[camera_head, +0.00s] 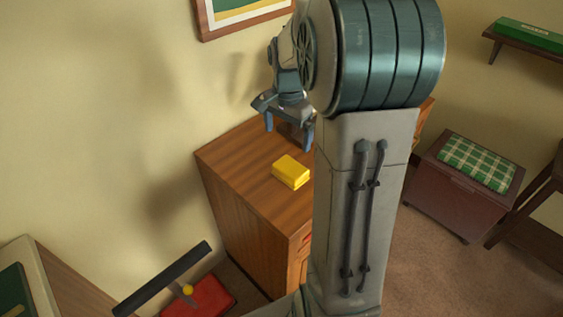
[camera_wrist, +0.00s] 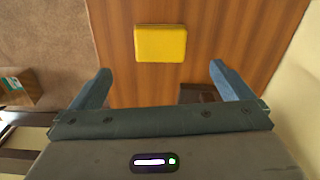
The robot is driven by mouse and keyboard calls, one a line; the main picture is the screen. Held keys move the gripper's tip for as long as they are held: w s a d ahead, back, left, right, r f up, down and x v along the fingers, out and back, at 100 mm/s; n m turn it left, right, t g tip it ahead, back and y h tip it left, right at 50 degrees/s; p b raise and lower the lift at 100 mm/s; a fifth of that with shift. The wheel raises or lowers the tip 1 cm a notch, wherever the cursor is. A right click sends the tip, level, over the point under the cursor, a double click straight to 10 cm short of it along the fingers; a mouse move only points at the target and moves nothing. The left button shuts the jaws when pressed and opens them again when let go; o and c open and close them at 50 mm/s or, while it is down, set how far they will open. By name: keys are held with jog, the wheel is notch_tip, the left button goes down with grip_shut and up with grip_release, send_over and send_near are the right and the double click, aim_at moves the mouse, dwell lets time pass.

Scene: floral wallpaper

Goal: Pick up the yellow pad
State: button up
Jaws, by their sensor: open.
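The yellow pad (camera_head: 291,172) is a small, thick yellow block lying on top of a wooden cabinet (camera_head: 232,171). It also shows in the wrist view (camera_wrist: 160,43), near the top middle, flat on the brown wood. My gripper (camera_head: 288,137) is above the cabinet top, pointing down, a little behind the pad in the head view. In the wrist view my gripper (camera_wrist: 160,82) has its two blue-grey fingers wide apart with nothing between them. The pad lies beyond the fingertips and is not touched.
A dark object (camera_wrist: 196,93) sits on the cabinet top near the right finger. A framed picture (camera_head: 240,14) hangs on the wall behind. A red box with a green checked cushion (camera_head: 478,163) stands at the right. A red object (camera_head: 205,297) lies low at the front left.

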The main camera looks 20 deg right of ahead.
aim_at(290, 166)
jog(key=shift+m, duration=0.6)
jog(key=f, duration=0.5)
jog(key=d+f, duration=0.1)
jog(key=f, duration=0.4)
jog(key=w+f, duration=0.1)
jog(key=f, duration=0.4)
jog(key=shift+d+f, duration=0.2)
jog(key=shift+d, duration=0.2)
jog(key=c, duration=0.8)
jog(key=shift+c, duration=0.2)
jog(key=shift+r, duration=0.1)
jog(key=shift+r, duration=0.6)
notch_tip(290, 166, up, 3)
jog(key=shift+w+f, duration=0.1)
jog(key=shift+f, duration=0.05)
jog(key=s+d+r, duration=0.7)
jog(key=s+d, duration=0.1)
jog(key=shift+s+d+b, duration=0.15)
jog(key=shift+s+b, duration=0.05)
jog(key=shift+b, duration=0.2)
